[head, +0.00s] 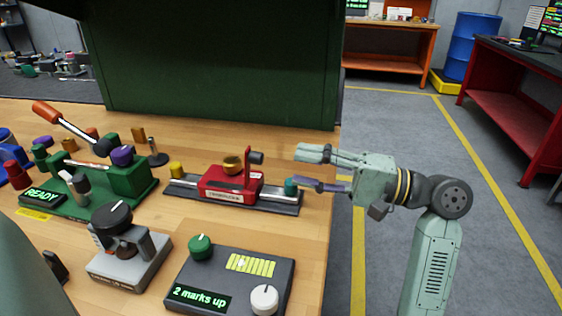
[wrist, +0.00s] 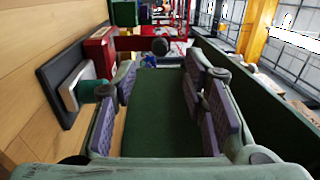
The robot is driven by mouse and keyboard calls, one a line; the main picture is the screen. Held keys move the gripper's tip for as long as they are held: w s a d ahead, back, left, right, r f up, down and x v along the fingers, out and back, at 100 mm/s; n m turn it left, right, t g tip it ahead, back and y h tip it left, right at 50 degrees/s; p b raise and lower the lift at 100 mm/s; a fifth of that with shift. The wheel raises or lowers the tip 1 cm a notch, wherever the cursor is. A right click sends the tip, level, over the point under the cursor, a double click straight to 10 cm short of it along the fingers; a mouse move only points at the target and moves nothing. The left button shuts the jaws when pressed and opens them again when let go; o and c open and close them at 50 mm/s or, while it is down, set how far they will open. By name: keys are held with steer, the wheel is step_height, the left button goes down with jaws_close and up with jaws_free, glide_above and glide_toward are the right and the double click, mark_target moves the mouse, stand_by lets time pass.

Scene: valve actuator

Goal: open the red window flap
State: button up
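The red flap (head: 247,168) stands upright, edge-on, on a red carriage (head: 217,184) and has a dark round knob (head: 256,157) on its right side. In the wrist view the knob (wrist: 159,46) shows ahead, near the top middle, with a red bar (wrist: 130,43) at its left. My gripper (head: 297,168) is open and empty, to the right of the flap, with its fingers pointing left toward the knob. The knob is beyond the fingertips, apart from them. The lower finger is close to a teal knob (head: 291,186) at the rail's right end; contact cannot be told.
The carriage sits on a dark rail base (head: 278,204) with a yellow end knob (head: 176,170). A green lever device (head: 125,180), a grey dial unit (head: 130,262) and a marks panel (head: 238,280) stand on the wooden bench. A green panel (head: 215,60) rises behind. Right of the bench is open floor.

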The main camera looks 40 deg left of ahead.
steer(key=shift+v, duration=2.4)
